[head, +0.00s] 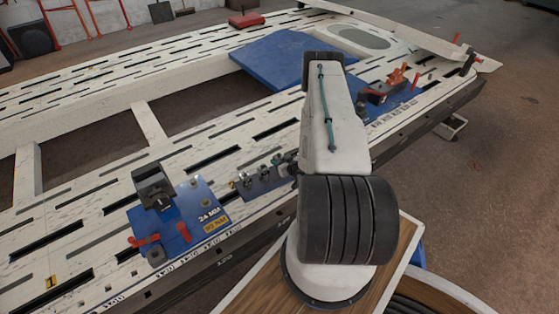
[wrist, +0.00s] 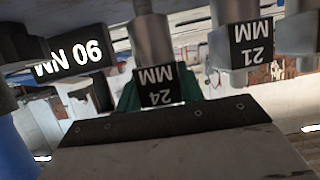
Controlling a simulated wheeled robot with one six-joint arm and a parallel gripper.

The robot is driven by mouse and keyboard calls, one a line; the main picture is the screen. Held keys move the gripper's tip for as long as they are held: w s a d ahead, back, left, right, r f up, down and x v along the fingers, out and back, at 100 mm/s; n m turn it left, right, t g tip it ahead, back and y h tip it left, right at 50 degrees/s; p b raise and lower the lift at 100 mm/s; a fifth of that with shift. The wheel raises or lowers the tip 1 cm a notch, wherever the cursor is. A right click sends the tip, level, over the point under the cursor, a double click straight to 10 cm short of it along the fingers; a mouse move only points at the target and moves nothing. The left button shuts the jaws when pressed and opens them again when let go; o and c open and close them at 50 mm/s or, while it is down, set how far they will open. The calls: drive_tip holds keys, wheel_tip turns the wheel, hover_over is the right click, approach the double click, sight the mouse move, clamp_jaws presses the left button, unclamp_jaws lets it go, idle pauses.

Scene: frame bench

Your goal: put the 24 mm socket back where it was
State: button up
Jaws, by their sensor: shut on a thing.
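The 24 mm socket (wrist: 151,40) is a grey metal cylinder with a black tag reading 24 MM, upside down in the wrist view. My gripper (wrist: 158,98) shows as green fingers on both sides of that tag, shut on the socket. A similar socket with a 21 MM tag (wrist: 250,45) stands just to its right. In the head view a dark socket rack (head: 258,183) with small sockets lies left of my arm. My arm hides the gripper and the held socket there. I cannot tell whether the socket touches the rack.
A blue fixture plate (head: 178,205) with red clamps and a 24 MM, 90 NM sign stands left of the rack. The long slotted white bench frame (head: 95,232) carries both. Another blue fixture (head: 392,103) with orange-red clamps sits beyond my arm. A blue panel (head: 270,62) lies farther back.

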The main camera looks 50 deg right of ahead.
drive_tip(key=shift+f, duration=0.25)
drive_tip(key=o, duration=1.2)
